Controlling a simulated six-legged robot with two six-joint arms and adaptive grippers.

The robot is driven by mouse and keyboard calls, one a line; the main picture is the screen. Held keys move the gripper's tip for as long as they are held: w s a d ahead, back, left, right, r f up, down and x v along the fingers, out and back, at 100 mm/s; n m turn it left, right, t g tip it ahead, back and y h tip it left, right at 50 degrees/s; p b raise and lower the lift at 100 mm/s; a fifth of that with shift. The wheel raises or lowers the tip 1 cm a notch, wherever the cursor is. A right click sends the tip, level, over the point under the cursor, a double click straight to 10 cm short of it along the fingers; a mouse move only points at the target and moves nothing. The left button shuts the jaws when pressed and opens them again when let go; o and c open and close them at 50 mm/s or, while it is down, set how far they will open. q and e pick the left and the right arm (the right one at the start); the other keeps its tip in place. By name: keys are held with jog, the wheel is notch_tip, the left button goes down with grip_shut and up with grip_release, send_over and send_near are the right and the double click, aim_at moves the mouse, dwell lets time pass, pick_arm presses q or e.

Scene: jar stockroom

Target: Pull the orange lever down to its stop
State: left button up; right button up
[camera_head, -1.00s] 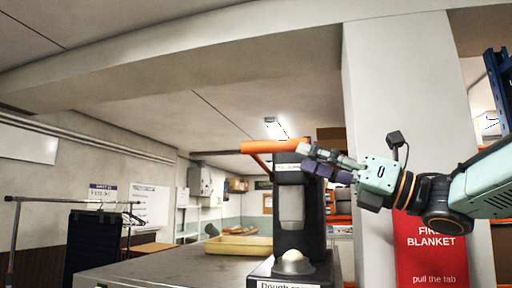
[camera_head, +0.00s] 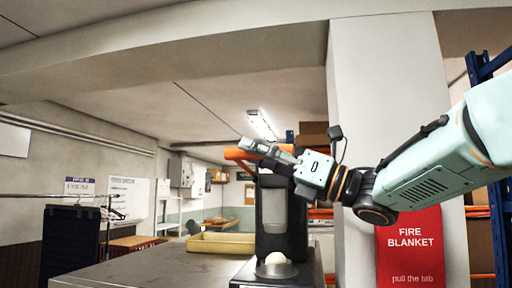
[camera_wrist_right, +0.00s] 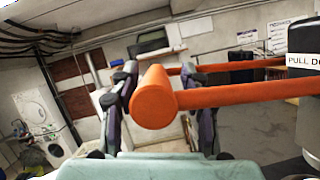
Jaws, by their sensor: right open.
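The orange lever (camera_head: 236,154) is at the top of a dark press (camera_head: 296,215) on the counter, and looks raised. My right gripper (camera_head: 250,145) comes in from the right and hides part of the lever. In the right wrist view, the round end of the lever's grip (camera_wrist_right: 152,97) shows between the two spread fingers of my right gripper (camera_wrist_right: 163,76). The gripper is open; I cannot tell whether a finger touches the lever. Orange side arms run right from the grip to the press, which has a "PULL DO..." label (camera_wrist_right: 303,61). My left gripper is out of view.
A grey counter (camera_head: 150,268) carries the press and a yellow tray (camera_head: 222,243). A white pillar (camera_head: 385,120) with a red fire blanket sign (camera_head: 408,250) stands right of the press. Blue shelving (camera_head: 498,200) is at the far right.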

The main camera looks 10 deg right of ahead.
jog(key=shift+s+a+r, duration=0.15)
jog(key=shift+s+a, duration=0.05)
jog(key=shift+s, duration=0.1)
jog(key=shift+c, duration=0.4)
jog(key=shift+w, duration=0.25)
jog(key=c, duration=0.6)
grip_shut()
